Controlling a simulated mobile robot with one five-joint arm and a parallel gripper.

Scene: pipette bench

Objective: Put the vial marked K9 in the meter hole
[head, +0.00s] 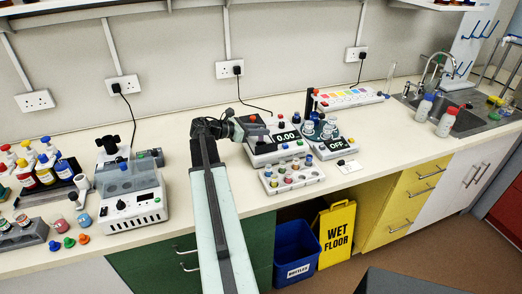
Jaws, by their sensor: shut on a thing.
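The meter (287,136), a white bench unit with a dark display reading 0.00, stands in the middle of the counter in the head view. A white vial rack (292,186) with several small coloured-cap vials stands just in front of the meter. No K9 marking is readable in this view, and the meter hole cannot be made out.
A second unit (338,156) reading OFF, with several vials on top, adjoins the meter's right. A grey-white machine (132,207) stands left of my arm. Bottles (446,122) stand by the sink (470,117) at right. The counter (375,138) is clear right of the OFF unit.

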